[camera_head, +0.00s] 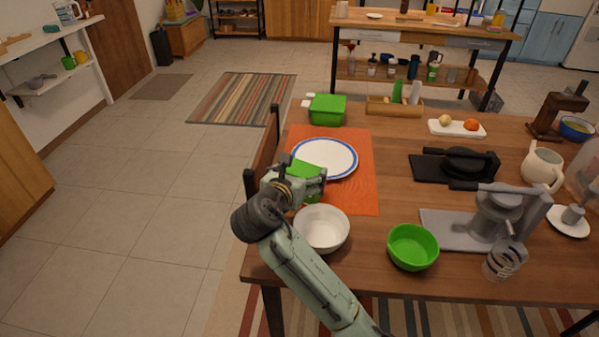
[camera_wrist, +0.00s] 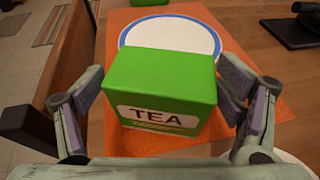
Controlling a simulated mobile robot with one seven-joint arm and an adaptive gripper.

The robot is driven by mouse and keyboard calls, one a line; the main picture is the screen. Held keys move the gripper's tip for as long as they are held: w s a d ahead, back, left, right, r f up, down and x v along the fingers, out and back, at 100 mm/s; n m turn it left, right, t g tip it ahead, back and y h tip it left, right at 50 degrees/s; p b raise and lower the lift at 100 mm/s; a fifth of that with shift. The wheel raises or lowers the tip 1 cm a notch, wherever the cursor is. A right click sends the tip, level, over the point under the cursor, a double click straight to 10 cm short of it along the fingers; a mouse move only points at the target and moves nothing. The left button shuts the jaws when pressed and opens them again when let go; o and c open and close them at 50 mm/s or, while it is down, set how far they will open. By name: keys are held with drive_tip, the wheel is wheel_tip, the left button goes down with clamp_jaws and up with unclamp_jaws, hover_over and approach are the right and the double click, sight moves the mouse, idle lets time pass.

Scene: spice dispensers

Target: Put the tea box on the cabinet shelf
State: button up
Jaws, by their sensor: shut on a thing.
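The green tea box (camera_wrist: 160,80), with a white TEA label, is between the two fingers of my gripper (camera_wrist: 155,108) in the wrist view. It is over the orange mat, in front of the white plate with a blue rim. In the head view my gripper (camera_head: 308,178) is at the table's left side and partly hides the tea box (camera_head: 306,170). I cannot tell whether the box touches the mat. A wall shelf (camera_head: 45,38) with cups and a lower board (camera_head: 52,80) stands at the far left; I cannot tell if it is the cabinet shelf.
A second green box (camera_head: 327,109) stands behind the plate (camera_head: 338,157) on the table. A white bowl (camera_head: 322,229) and a green bowl (camera_head: 413,247) are at the front. A chair (camera_head: 263,150) stands at the table's left edge. Open tiled floor (camera_head: 140,180) lies left.

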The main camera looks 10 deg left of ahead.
drive_tip(key=shift+f+b, duration=0.15)
drive_tip(key=shift+b, duration=0.15)
drive_tip(key=o, duration=1.3)
drive_tip(key=shift+o, duration=0.2)
